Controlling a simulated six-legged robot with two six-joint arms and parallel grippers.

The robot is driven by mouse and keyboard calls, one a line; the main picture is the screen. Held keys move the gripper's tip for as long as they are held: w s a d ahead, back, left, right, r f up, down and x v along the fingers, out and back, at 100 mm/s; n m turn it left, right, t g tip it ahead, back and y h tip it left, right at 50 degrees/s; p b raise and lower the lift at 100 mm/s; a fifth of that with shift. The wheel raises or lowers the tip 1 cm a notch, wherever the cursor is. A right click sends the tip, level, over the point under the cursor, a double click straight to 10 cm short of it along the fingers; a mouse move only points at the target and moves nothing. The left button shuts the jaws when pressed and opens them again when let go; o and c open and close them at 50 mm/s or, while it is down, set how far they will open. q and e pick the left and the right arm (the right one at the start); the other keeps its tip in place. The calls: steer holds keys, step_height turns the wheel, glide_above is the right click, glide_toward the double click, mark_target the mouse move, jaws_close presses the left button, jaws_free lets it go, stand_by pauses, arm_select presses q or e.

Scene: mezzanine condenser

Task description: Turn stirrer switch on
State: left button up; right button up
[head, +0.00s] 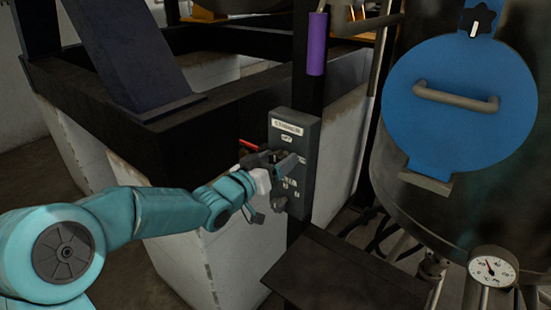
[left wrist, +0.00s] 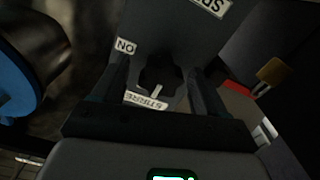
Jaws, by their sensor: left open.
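A dark grey control box (head: 311,150) with a label reading STIRRER (head: 287,127) stands upright on a black post. My left gripper (head: 284,162) is in front of the box and hides part of its face. In the left wrist view, the black stirrer knob (left wrist: 163,76) shows between the two open fingers of the gripper (left wrist: 158,68). I cannot tell whether the fingers touch it. The knob's white mark points toward the stirrer label (left wrist: 146,101), away from the ON label (left wrist: 126,46). My right gripper is not in view.
A blue round hatch (head: 445,130) with a bar handle is on the dark vessel at right. A dial gauge (head: 493,267) is below it. A dark flat plate (head: 340,277) lies below the box. A purple cylinder (head: 317,44) is on the post above.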

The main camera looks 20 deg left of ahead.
arm_select(q)
steer(key=c, duration=1)
steer(key=shift+c, duration=0.2)
